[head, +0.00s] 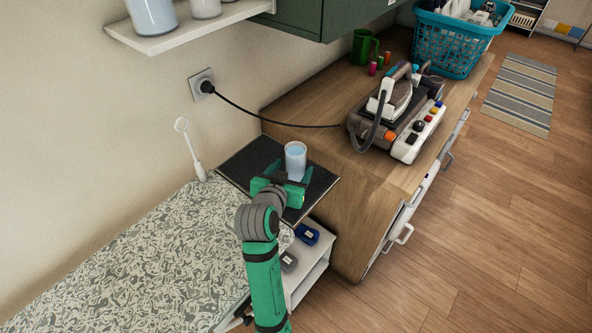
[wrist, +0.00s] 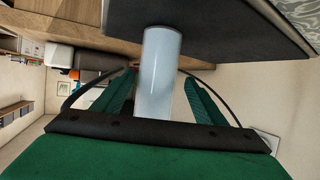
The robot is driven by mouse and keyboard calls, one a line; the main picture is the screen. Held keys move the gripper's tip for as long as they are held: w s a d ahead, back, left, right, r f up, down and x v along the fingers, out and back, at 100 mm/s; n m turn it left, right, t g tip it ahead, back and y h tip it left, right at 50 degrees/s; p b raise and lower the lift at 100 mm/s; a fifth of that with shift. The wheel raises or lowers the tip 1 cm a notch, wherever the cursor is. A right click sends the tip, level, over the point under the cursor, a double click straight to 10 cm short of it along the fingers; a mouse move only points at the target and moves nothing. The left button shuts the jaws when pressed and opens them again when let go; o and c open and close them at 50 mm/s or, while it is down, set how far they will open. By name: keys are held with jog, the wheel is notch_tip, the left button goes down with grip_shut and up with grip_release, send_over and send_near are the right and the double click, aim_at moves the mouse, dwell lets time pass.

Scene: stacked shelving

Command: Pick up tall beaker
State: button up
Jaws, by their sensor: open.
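The tall beaker (head: 295,158) is a pale blue cylinder standing upright on a dark square top (head: 243,171) beside the wooden dresser. My gripper (head: 294,172) is green and reaches in at the beaker's lower part. In the wrist view, the beaker (wrist: 158,75) lies between my two open green fingers (wrist: 158,100). A gap shows between each finger and the beaker. The wrist view appears upside down, with the dark top (wrist: 215,32) above. The beaker's lowest part is partly hidden by my gripper in the head view.
A wooden dresser (head: 325,175) rises right of the dark top and carries an iron (head: 395,97) on its station. A power cord (head: 265,119) runs to the wall socket. A patterned ironing surface (head: 120,260) lies at left. A shelf (head: 190,30) hangs above.

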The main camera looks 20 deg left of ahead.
jog(key=shift+w+d+f, duration=0.15)
jog(key=shift+w, duration=0.35)
jog(key=shift+w+d+f, duration=0.1)
jog(key=shift+w+f, duration=0.05)
jog(key=shift+w, duration=0.3)
jog(key=shift+d, duration=0.2)
jog(key=shift+a, duration=0.15)
jog(key=c, duration=1.4)
jog(key=shift+a, duration=0.15)
jog(key=shift+s, duration=0.1)
jog(key=shift+r, duration=0.25)
